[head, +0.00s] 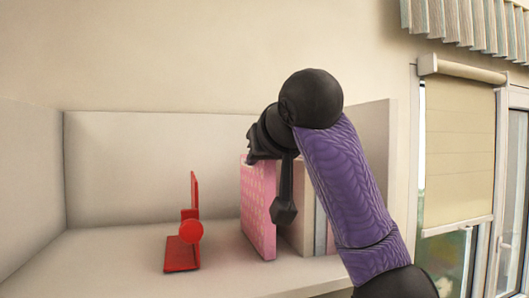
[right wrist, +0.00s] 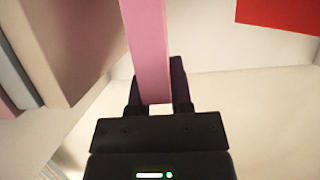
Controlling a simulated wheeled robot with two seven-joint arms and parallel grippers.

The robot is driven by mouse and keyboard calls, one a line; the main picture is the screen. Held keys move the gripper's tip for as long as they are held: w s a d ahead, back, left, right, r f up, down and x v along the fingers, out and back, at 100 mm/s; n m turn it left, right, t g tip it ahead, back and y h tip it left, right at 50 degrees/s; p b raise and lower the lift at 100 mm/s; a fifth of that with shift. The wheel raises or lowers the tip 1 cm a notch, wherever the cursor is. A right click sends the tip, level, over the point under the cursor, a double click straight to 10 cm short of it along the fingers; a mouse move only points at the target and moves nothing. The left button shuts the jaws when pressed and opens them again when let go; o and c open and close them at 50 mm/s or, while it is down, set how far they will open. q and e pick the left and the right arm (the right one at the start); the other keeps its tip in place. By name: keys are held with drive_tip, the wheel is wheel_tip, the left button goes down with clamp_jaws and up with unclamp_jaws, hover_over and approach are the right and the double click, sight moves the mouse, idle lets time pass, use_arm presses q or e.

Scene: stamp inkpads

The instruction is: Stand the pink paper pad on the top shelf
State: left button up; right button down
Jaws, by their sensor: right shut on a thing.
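The pink paper pad (head: 259,208) stands upright on the light top shelf (head: 105,262) in the head view, its lower edge at or very near the shelf surface; I cannot tell whether it touches. My right gripper (head: 268,160) is shut on the pad near its upper edge. In the right wrist view the pad (right wrist: 148,45) runs edge-on between the two dark fingers of my right gripper (right wrist: 156,98). My left gripper does not show in either view.
A red stand-like object (head: 183,250) is on the shelf left of the pad, with a gap between. Upright books or boards (head: 302,205) stand close to the pad's right, partly behind my arm. The shelf's left part is bare. A window with a blind (head: 458,150) is at right.

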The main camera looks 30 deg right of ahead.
drive_tip(key=shift+s+r, duration=0.1)
drive_tip(key=shift+s, duration=0.1)
drive_tip(key=shift+c, duration=2.2)
unclamp_jaws()
drive_tip(key=shift+w, duration=0.1)
